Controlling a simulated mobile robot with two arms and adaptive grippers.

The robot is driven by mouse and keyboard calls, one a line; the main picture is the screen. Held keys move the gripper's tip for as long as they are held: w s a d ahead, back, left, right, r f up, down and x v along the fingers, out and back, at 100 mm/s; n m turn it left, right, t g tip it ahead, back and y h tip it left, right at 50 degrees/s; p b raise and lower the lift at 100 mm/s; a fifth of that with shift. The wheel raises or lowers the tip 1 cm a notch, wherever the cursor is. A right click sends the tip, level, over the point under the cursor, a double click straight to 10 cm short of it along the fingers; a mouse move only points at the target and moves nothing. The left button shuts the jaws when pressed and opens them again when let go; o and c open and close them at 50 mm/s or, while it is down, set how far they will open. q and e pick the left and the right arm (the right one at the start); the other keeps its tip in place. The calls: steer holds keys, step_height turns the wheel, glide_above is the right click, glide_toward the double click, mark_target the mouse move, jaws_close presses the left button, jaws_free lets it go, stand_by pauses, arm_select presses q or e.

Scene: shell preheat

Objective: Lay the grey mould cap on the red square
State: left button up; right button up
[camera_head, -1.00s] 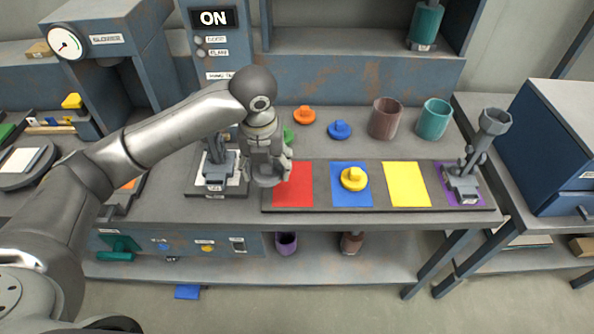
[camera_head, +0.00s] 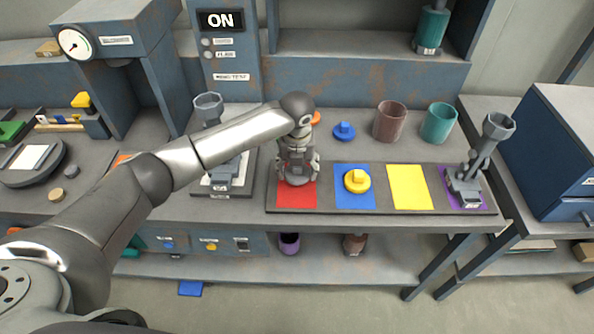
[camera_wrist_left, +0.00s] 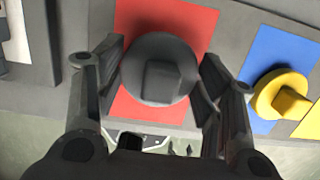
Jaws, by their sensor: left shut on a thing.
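The grey mould cap (camera_wrist_left: 158,72) is a round disc with a block-like knob, seen in the left wrist view over the red square (camera_wrist_left: 140,20). In the head view the red square (camera_head: 296,199) is at the left end of a dark board, partly hidden by my left gripper (camera_head: 297,175). My left gripper is shut on the cap, with a finger (camera_wrist_left: 100,75) at either side. The cap is at or just above the red square; I cannot tell whether it touches. My right gripper is not in view.
A yellow cap (camera_head: 357,181) lies on the blue square (camera_head: 341,201) to the right. The yellow square (camera_head: 409,187) is bare. A grey clamp-like stand (camera_head: 467,185) occupies the purple square. Brown (camera_head: 390,121) and teal (camera_head: 438,123) cups stand behind the board.

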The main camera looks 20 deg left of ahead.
mark_target(297, 177)
arm_select(q)
steer(key=shift+f, duration=0.85)
steer(key=shift+f, duration=0.1)
steer(key=o, duration=1)
step_height(297, 177, up, 12)
steer(key=s, duration=0.1)
steer(key=shift+s+d+b, duration=0.2)
steer(key=shift+s+b, duration=0.2)
